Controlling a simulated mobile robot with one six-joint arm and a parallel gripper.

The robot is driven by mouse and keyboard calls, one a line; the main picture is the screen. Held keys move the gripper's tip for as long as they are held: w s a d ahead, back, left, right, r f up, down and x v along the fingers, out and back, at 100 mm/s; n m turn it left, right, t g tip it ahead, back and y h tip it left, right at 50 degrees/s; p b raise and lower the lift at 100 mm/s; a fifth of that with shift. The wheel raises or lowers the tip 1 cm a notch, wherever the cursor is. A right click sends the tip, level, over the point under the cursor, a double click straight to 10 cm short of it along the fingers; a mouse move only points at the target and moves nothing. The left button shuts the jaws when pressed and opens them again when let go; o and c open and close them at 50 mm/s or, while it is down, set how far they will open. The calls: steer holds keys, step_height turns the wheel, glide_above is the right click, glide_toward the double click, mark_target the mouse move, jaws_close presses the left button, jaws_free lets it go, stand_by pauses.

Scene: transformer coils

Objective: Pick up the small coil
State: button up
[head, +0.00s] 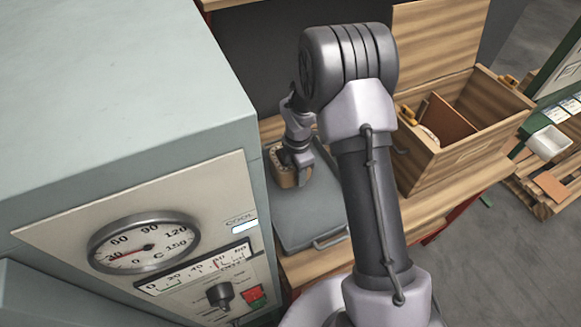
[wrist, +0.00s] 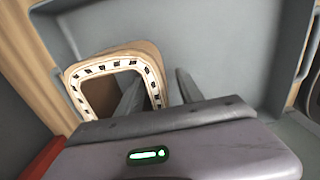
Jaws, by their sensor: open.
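The small coil is a tan, rounded rectangular ring with a white and black band around its opening. In the wrist view the coil (wrist: 108,66) is left of centre. My gripper (wrist: 158,90) is open there, with the left finger over or inside the coil's opening and the right finger outside its right wall. That wall lies between the fingers in the picture; I cannot tell how deep they reach. In the head view the coil (head: 282,176) is in the grey tray (head: 308,222), with my gripper (head: 299,162) right at it, partly hiding it.
A wooden box (head: 438,150) with its lid raised stands to the right on the wooden bench. A large grey-green cabinet (head: 110,90) with a dial gauge (head: 143,243) stands close on the left. The front of the tray is clear.

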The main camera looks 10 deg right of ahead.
steer(key=shift+f, duration=0.5)
steer(key=shift+r, duration=0.15)
steer(key=shift+c, duration=0.6)
jaws_close()
